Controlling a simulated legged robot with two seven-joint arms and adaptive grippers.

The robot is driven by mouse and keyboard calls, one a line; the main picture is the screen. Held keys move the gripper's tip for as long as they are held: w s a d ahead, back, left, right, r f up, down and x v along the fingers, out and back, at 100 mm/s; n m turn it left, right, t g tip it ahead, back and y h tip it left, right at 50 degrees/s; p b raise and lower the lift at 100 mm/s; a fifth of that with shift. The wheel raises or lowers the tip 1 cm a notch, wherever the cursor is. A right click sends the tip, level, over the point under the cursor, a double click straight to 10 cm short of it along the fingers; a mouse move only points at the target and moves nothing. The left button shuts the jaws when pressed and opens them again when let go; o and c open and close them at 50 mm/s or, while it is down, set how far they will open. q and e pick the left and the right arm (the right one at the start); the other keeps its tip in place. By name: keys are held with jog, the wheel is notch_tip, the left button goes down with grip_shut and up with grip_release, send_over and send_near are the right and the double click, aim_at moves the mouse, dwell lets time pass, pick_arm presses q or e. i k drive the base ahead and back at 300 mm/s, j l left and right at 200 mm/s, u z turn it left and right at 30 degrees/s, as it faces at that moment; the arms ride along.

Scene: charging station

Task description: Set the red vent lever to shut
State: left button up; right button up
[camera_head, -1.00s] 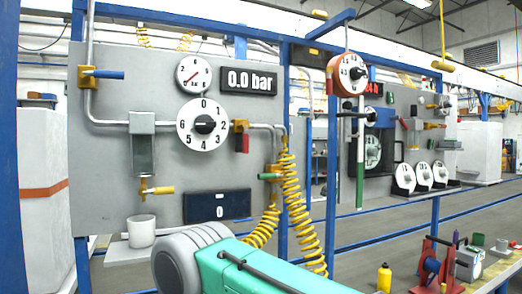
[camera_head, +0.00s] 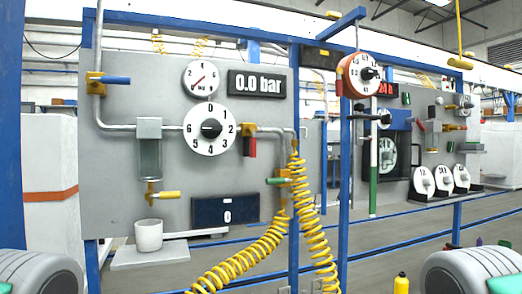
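The red vent lever (camera_head: 250,147) hangs straight down from a brass valve (camera_head: 249,130) on the grey panel. The valve sits on the pipe to the right of the white numbered dial (camera_head: 210,129). The dial's black knob points to the left, near 6. Neither gripper shows in the head view. Only rounded grey parts of my arms, with a little teal, show in the two lower corners. They are well apart from the lever, and nothing covers it.
A blue-handled valve (camera_head: 108,79), a yellow-handled valve (camera_head: 163,195) and a green-handled valve (camera_head: 281,181) are on the same pipework. Yellow coiled hoses (camera_head: 317,230) hang right of the panel. A white cup (camera_head: 149,235) stands on a ledge. The display (camera_head: 256,83) reads 0.0 bar.

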aim_at(253, 147)
jog(key=i+l+u, duration=0.15)
jog(key=l, duration=0.25)
jog(key=i+l+u, duration=0.15)
jog(key=l, duration=0.25)
jog(key=l+u, duration=0.1)
jog(key=l, duration=0.35)
